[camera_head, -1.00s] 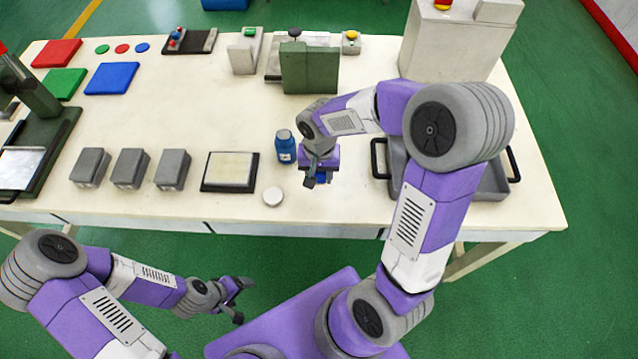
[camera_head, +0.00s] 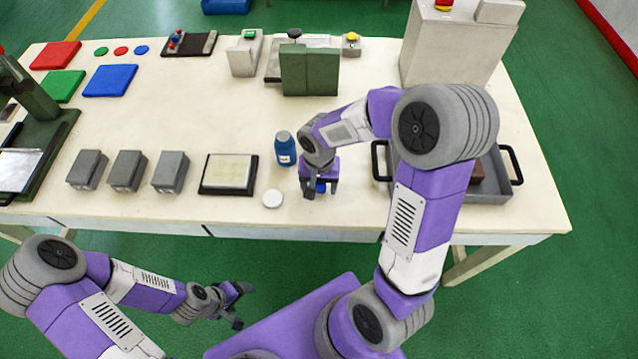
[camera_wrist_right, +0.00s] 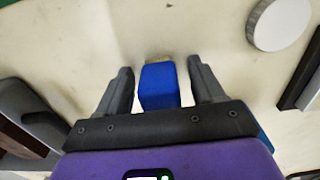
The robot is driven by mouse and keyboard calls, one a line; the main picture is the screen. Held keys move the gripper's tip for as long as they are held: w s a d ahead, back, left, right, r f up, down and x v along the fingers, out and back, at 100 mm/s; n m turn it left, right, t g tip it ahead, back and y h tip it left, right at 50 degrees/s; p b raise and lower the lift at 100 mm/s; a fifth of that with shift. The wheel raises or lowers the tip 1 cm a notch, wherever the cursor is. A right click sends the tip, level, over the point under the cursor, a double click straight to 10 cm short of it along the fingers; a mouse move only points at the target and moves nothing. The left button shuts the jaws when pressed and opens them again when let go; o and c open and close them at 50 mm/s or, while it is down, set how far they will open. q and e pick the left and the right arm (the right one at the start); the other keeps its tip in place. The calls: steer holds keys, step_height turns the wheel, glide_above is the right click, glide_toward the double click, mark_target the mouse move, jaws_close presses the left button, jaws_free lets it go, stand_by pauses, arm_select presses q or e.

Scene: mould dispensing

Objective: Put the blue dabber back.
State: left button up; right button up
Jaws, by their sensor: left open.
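My right gripper (camera_head: 320,187) points down over the front middle of the table, right of the white disc. A blue block-shaped piece (camera_head: 321,187), which looks like the blue dabber, is between its fingers. In the right wrist view the blue piece (camera_wrist_right: 159,86) is between the two fingers (camera_wrist_right: 160,85), with a narrow gap on each side. I cannot tell whether it touches the table. A dark rack (camera_head: 203,45) with small red and blue parts lies at the back left. My left gripper (camera_head: 236,303) is open and empty, in front of the table.
A blue bottle (camera_head: 285,149) stands just left of my right gripper, near the white disc (camera_head: 272,198). A grey tray (camera_head: 490,190) is to the right.

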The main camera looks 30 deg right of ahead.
steer(key=shift+r+p, duration=0.3)
step_height(320, 180, up, 12)
steer(key=p, duration=0.3)
steer(key=shift+f, duration=0.1)
stand_by(0.4)
